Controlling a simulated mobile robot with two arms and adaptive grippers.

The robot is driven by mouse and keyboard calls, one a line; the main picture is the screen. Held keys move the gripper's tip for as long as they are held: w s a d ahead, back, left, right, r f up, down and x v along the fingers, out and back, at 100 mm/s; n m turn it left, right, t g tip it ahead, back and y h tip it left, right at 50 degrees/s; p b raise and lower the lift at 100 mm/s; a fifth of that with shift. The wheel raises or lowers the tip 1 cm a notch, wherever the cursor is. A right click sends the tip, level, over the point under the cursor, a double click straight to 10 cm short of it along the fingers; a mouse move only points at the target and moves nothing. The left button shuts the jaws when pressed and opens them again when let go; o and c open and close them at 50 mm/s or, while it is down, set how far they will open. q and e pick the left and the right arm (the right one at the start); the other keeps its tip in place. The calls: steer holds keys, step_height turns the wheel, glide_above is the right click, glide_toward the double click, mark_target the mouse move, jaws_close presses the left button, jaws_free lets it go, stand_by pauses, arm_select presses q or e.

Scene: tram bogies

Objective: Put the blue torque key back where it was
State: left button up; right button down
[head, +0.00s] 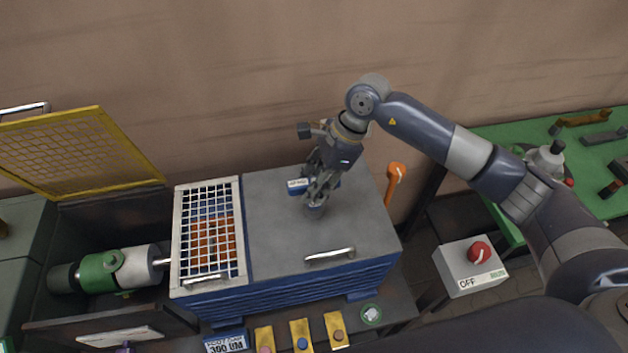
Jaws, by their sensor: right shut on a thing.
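My right gripper (317,203) is over the grey lid of the blue cabinet, pointing down. It is shut on a small blue piece with a white label (298,187), which looks like the blue torque key; the fingers hide much of it. I cannot tell whether the piece touches the lid. Three yellow plates stand in a row at the front: one with a pinkish spot (265,335), one with a blue spot (300,330), one with a brown spot (336,324). My left gripper is not in view.
The blue cabinet (290,300) has a grey lid with a handle (330,255) and a white grid (208,279) at its left. An open yellow mesh guard (75,150) stands left. An orange handle (396,171) and a grey OFF box (465,265) with red knob are right.

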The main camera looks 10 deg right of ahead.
steer(key=c, duration=1.6)
jaws_free()
steer(key=shift+f, duration=0.2)
steer(key=o, duration=0.5)
steer(key=shift+r, duration=0.1)
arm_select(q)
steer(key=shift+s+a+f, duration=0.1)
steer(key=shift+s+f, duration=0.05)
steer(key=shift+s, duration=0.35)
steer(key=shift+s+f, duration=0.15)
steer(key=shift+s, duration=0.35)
arm_select(e)
steer(key=shift+r, duration=0.2)
steer(key=shift+w+d+r, duration=0.1)
steer(key=shift+d+r, duration=0.05)
steer(key=shift+r, duration=0.1)
steer(key=b+v, duration=0.3)
steer(key=v, duration=0.6)
steer(key=shift+d+r, duration=0.2)
steer(key=shift+r, duration=0.15)
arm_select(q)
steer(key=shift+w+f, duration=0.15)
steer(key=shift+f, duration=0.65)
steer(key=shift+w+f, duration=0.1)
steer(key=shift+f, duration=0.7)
arm_select(e)
steer(key=shift+d+r, duration=0.25)
steer(key=shift+r, duration=0.45)
